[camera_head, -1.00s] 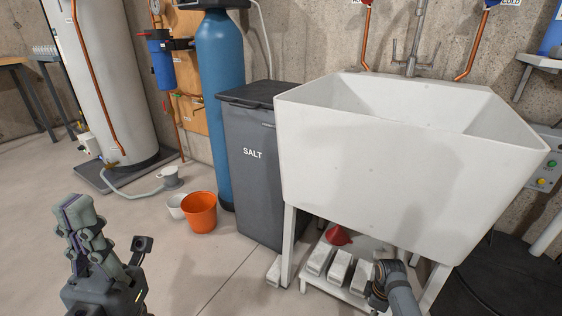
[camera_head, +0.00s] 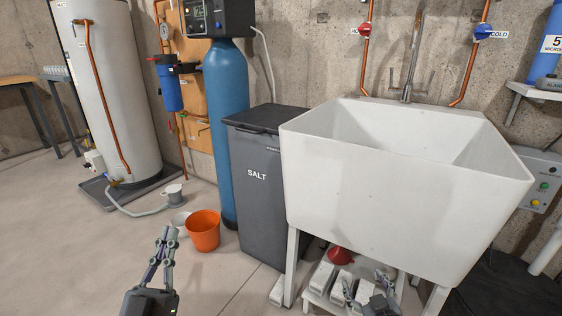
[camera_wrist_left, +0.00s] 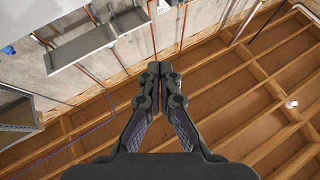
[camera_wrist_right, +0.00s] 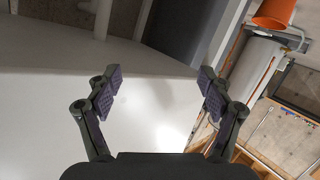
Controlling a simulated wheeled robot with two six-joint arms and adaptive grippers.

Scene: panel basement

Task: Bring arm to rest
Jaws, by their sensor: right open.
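My left gripper (camera_head: 165,240) points up above the floor at the lower left of the head view, apart from the orange bucket. In the left wrist view its fingers (camera_wrist_left: 160,84) are together with nothing between them, facing the ceiling joists. My right gripper (camera_head: 367,284) is low in front of the white sink, near the shelf under it. In the right wrist view its fingers (camera_wrist_right: 157,84) are spread wide and empty, with the pale sink wall filling much of the view behind them.
The white utility sink (camera_head: 385,195) stands at the right on legs. Beneath it a shelf holds a red funnel (camera_head: 341,256) and several pale blocks. The grey salt bin (camera_head: 258,200), blue tank (camera_head: 226,120) and orange bucket (camera_head: 203,231) stand left of it. The left floor is mostly clear.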

